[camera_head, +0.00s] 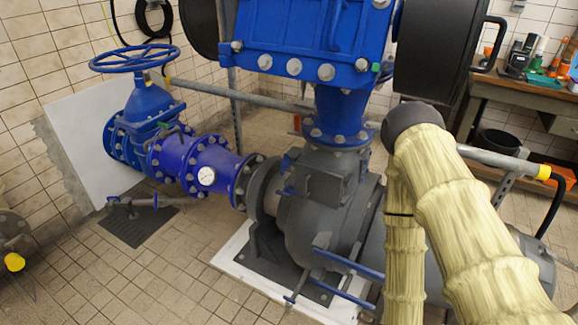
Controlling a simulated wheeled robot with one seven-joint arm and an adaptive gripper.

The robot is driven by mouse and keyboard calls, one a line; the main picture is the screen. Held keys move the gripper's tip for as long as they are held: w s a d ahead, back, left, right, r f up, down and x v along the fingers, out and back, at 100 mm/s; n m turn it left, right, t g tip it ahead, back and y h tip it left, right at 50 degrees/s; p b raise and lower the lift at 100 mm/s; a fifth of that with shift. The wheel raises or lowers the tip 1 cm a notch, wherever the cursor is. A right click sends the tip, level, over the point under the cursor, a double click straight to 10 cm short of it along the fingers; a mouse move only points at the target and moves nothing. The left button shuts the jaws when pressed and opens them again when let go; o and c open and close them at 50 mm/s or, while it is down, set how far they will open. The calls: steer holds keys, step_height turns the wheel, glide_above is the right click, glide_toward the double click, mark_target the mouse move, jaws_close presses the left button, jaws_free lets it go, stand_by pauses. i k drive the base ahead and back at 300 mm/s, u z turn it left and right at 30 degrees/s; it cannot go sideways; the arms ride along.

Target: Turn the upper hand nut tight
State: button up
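I cannot tell for sure which part is the upper hand nut. Two small blue pieces, an upper one (288,160) and a lower one (286,190), sit one above the other on the left side of the dark grey pump body (325,215). They are too small to show whether they are tight. My arm, in a pale yellow sleeve with a dark joint, comes in at the right and bends down in front of the pump's right side. My gripper is not in view.
Blue bars (348,264) stick out low in front. A workbench (510,90) is back right. Tiled floor (150,280) at the front left is mostly clear.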

mark_target(285, 164)
steer(key=u, duration=2.7)
steer(key=i, duration=0.7)
steer(key=z, duration=2.55)
